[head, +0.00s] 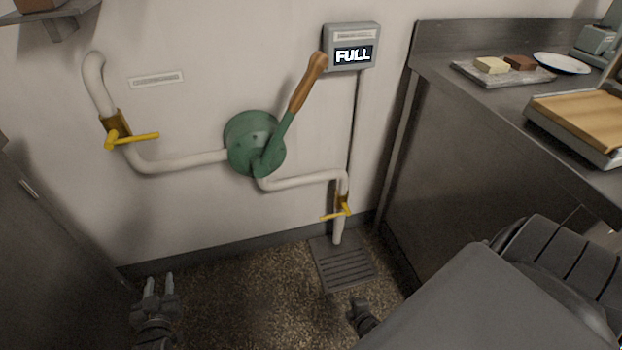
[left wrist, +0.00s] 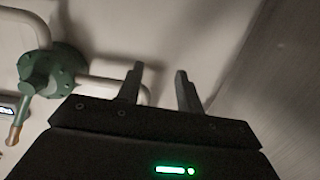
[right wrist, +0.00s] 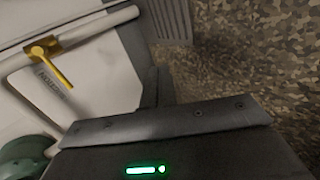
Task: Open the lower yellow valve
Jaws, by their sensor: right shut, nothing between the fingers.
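The lower yellow valve (head: 342,208) sits on the white pipe just above the floor grate, its handle lying across the pipe. In the right wrist view this valve (right wrist: 45,60) is at the upper left, apart from the fingers. My right gripper (head: 356,303) is shut and empty, low over the floor in front of the grate; its fingers (right wrist: 157,87) show in the right wrist view. My left gripper (head: 159,284) is open and empty at the lower left, far from the lower valve; its spread fingers (left wrist: 158,85) show in the left wrist view.
A green pump (head: 250,140) with a wooden-handled lever is on the wall, with an upper yellow valve (head: 118,137) left of it. A display (head: 352,54) reads FULL. A metal counter (head: 470,150) stands right of the floor grate (head: 343,265). The floor between my grippers is clear.

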